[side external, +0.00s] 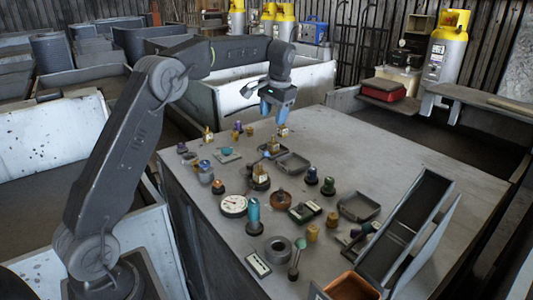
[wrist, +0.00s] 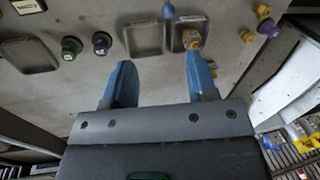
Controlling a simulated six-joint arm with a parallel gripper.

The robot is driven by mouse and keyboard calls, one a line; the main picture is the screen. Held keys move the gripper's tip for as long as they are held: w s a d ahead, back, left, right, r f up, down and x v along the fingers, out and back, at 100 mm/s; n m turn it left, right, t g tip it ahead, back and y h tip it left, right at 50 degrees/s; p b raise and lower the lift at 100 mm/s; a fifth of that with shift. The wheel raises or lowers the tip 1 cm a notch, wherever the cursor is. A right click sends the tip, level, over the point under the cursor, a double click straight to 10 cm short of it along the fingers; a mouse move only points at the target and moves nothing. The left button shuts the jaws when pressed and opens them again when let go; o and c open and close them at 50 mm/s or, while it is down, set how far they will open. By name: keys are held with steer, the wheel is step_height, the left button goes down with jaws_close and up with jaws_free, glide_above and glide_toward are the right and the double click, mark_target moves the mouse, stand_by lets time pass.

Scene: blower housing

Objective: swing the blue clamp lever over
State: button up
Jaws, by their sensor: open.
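A small blue rounded knob (wrist: 169,11), which looks like the end of the clamp lever, shows at the top edge of the wrist view. The rest of its clamp is cut off there. In the side view I cannot single out the lever for sure among the small parts. My gripper (side external: 266,107) hangs above the far left part of the table, pointing down, with nothing between its blue fingers. In the wrist view my gripper (wrist: 161,72) has its fingers wide apart. The knob lies beyond the fingertips, between them in the picture, and apart from them.
Two shallow grey trays (wrist: 145,39) lie beyond my fingertips. A gold fitting (wrist: 192,39) shows close to the right fingertip. Green and dark knobs (wrist: 71,47) stand left. A dial gauge (side external: 233,205), a dark chute (side external: 405,230) and several small parts crowd the table. Its back right (side external: 400,160) is clear.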

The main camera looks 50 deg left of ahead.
mark_target(267, 152)
steer(key=a+f, duration=0.1)
steer(key=f, duration=0.4)
steer(key=a+f, duration=0.2)
steer(key=f, duration=0.3)
steer(key=a+f, duration=0.1)
steer(key=f, duration=0.4)
steer(key=shift+w+a+f, duration=0.15)
steer(key=shift+w+f, duration=0.05)
steer(key=shift+w, duration=0.15)
jaws_close()
